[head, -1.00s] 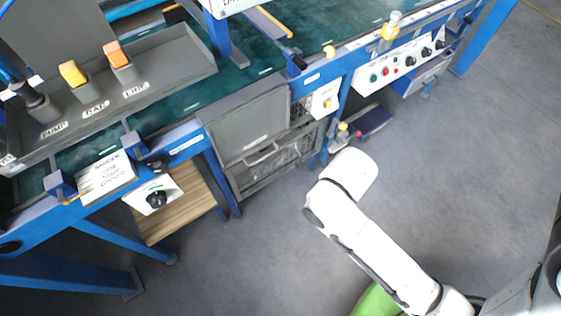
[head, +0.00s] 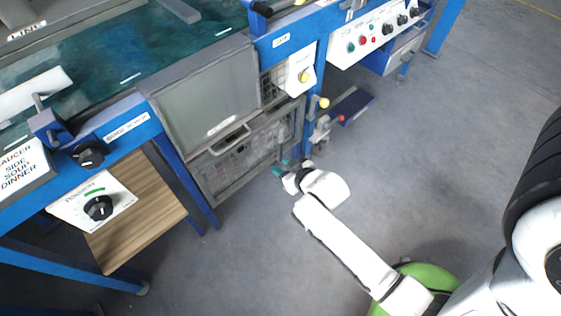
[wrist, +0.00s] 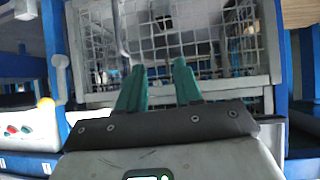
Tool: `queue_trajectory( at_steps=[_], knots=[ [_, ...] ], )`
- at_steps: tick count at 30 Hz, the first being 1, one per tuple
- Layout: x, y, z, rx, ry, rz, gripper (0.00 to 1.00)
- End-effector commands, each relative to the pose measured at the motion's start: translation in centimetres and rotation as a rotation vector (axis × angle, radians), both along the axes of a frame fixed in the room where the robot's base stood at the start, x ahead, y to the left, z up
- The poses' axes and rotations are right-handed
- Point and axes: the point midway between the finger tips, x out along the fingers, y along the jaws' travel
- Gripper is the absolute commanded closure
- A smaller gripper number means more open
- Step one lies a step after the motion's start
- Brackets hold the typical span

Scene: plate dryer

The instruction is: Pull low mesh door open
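The low mesh door (head: 262,152) is a grey framed wire panel below a solid grey panel, and it looks shut. Its bar handle (head: 231,138) is near the top edge. In the wrist view, the wire mesh (wrist: 225,50) fills the upper part, beyond my fingers. My gripper (head: 291,168) is near the door's lower right corner in the head view. In the wrist view, the two teal fingers of my gripper (wrist: 158,78) stand apart with nothing between them. I cannot tell whether they touch the mesh.
A blue table leg (head: 308,125) stands right of the door. A yellow-knobbed fitting (head: 323,103) and a dark blue tray (head: 352,106) are beside it. A wooden shelf (head: 135,210) is on the left. Grey floor (head: 430,170) is clear at the right.

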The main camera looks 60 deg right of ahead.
Motion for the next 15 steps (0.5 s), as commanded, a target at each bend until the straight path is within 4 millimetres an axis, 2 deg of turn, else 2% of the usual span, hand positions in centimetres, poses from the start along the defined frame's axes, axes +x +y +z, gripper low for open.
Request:
queue_trajectory(
  at_steps=[1, 6, 10, 15],
  knots=[
    [0.2, -1.0, -3.1, -0.018, -0.054, -0.019, 0.65],
    [0.4, -3.9, -7.4, -0.092, -0.259, -0.067, 0.65],
    [-0.1, -5.5, -9.8, -0.147, -0.4, -0.092, 0.65],
    [-1.0, -6.6, -11.2, -0.201, -0.529, -0.109, 0.65]
  ],
)
